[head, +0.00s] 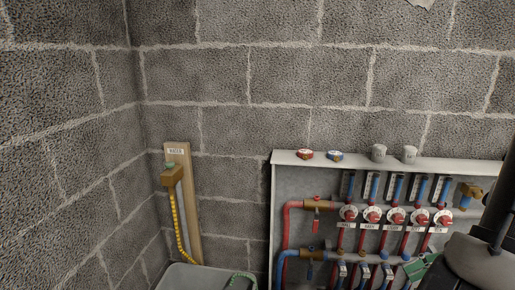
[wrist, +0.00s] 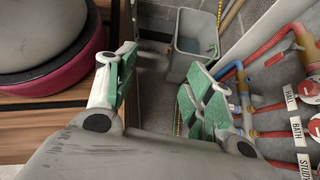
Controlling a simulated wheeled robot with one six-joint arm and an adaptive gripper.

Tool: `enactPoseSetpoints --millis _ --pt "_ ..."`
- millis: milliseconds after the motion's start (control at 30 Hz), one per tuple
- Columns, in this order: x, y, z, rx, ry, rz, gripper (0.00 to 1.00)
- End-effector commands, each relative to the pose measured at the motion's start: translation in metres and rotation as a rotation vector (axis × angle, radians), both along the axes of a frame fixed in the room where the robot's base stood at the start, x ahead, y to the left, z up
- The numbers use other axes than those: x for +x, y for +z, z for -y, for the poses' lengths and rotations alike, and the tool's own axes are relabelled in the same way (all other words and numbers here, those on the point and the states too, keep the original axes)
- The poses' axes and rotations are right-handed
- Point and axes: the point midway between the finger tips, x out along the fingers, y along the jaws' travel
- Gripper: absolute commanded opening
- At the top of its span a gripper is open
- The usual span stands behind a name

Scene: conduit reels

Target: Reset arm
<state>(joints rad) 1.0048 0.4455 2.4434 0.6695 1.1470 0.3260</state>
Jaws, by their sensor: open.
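My gripper (wrist: 162,95) is open in the wrist view, its two green-padded fingers wide apart with nothing between them. In the head view, part of my gripper (head: 417,267) shows at the lower right, in front of the manifold cabinet (head: 281,225). The cabinet holds red and blue pipes with a row of labelled red-and-white dials (head: 372,216). In the wrist view, the pipes and dials (wrist: 312,88) are to the right of my gripper, apart from it as far as I can tell.
A wooden board (head: 193,220) with a yellow hose (head: 177,222) stands at the wall. A grey bin (head: 190,278) is below it, also in the wrist view (wrist: 178,62). Caps and grey cylinders (head: 379,153) sit on the cabinet top. A pink-and-grey round object (wrist: 60,75) lies at left on wood.

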Motion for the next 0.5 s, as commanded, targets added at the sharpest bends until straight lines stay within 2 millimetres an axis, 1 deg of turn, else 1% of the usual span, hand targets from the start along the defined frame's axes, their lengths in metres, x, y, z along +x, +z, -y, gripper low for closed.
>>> enactPoseSetpoints --millis 33,100,200,267,300,367,433,500 --pt "-0.005 0.010 0.004 -0.104 0.156 0.067 0.53" --pt "-0.012 0.021 0.012 -0.237 0.378 0.159 0.53" --pt "-0.014 0.042 0.026 -0.412 0.676 0.277 0.53" --pt "-0.010 0.057 0.033 -0.512 0.839 0.343 0.53" --pt "-0.007 0.068 0.037 -0.575 0.944 0.384 0.53" --pt "0.000 0.085 0.041 -0.672 1.085 0.445 0.53" --pt "0.009 0.107 0.042 -0.779 1.226 0.510 0.53" --pt "0.018 0.130 0.037 -0.885 1.337 0.578 0.53"
